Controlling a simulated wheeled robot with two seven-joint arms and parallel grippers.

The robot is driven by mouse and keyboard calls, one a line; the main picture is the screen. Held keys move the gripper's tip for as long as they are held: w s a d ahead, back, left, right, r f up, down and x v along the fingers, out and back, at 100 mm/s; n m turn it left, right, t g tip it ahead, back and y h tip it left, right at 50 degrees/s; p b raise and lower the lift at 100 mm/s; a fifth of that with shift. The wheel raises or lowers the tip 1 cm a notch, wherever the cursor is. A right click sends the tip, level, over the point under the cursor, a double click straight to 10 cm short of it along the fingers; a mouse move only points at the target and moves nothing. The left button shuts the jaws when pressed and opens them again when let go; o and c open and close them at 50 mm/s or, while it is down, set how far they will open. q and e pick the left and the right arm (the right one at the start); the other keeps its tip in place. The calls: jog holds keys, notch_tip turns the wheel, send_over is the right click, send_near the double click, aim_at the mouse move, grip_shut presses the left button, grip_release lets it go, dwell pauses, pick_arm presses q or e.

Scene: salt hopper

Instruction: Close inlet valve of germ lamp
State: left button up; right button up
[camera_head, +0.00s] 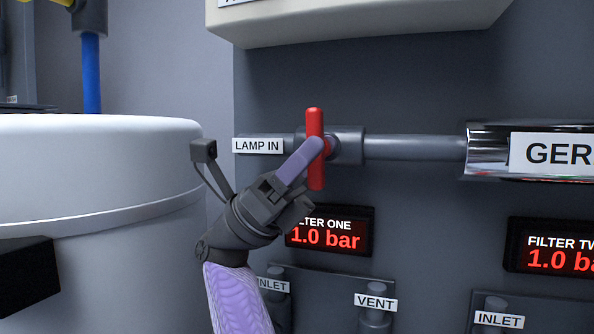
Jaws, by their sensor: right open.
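The inlet valve of the germ lamp has a red handle (315,120) on a horizontal grey pipe (415,146), right of the LAMP IN label (258,145). The handle stands upright, crosswise to the pipe. My right gripper (250,175) is open, just below and left of the handle. One dark finger is out to the left, clear of the valve. A lavender bar runs from the gripper up to the handle's middle and overlaps it; I cannot tell whether they touch. The chrome lamp body (490,150) is at the pipe's right end. My left gripper is not in view.
A large white tank (100,170) stands close on the left. A pale box (350,15) overhangs above the valve. Below are the FILTER ONE display (330,238), reading 1.0 bar, and fittings labelled INLET and VENT (375,302). The FILTER TWO display (555,250) is lower right.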

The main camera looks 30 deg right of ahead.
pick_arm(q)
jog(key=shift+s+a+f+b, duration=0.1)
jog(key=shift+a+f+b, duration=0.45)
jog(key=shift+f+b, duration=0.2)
pick_arm(e)
jog(key=v, duration=0.9)
jog(key=shift+a+f, duration=0.1)
